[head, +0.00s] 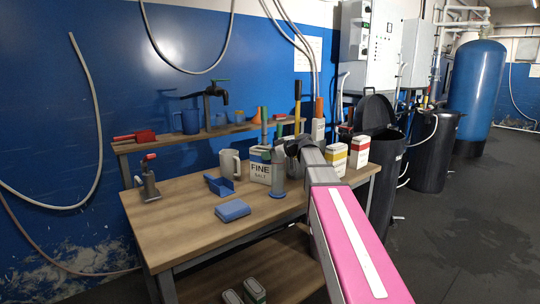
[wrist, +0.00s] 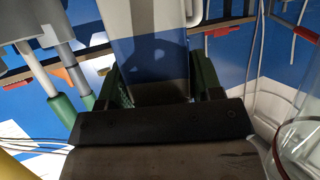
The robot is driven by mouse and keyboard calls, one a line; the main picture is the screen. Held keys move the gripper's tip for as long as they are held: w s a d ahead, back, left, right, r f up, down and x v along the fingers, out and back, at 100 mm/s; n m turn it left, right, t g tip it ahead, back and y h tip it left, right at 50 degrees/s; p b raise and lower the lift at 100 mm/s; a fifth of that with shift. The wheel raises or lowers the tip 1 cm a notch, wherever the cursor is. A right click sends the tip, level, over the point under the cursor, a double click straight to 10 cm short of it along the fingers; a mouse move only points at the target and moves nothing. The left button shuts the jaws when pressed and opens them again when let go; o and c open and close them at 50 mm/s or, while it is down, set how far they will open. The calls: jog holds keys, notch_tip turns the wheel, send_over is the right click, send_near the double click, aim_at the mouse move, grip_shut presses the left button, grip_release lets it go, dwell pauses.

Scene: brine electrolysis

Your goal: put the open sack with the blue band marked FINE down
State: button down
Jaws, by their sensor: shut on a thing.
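The sack marked FINE SALT (head: 260,172), white with a blue band, is at the middle of the workbench (head: 185,218) in the head view. My gripper (head: 289,149) is at its right, partly hiding it. In the wrist view the white sack with its dark blue band (wrist: 150,62) is between the green fingers of my gripper (wrist: 156,82), which are shut on it. A clear cylinder with a blue base (head: 278,178) stands in front of the sack's right edge. I cannot tell whether the sack's bottom touches the bench top.
A grey mug (head: 230,164), a blue holder (head: 218,186) and a blue block (head: 233,210) are left of the sack. A yellow-banded sack (head: 335,159) and a red-banded sack (head: 360,153) stand at the right. A raised shelf (head: 165,142) runs behind. The bench's front left is clear.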

jog(key=c, duration=0.6)
grip_release()
jog(key=shift+o, duration=0.2)
jog(key=v, duration=1.2)
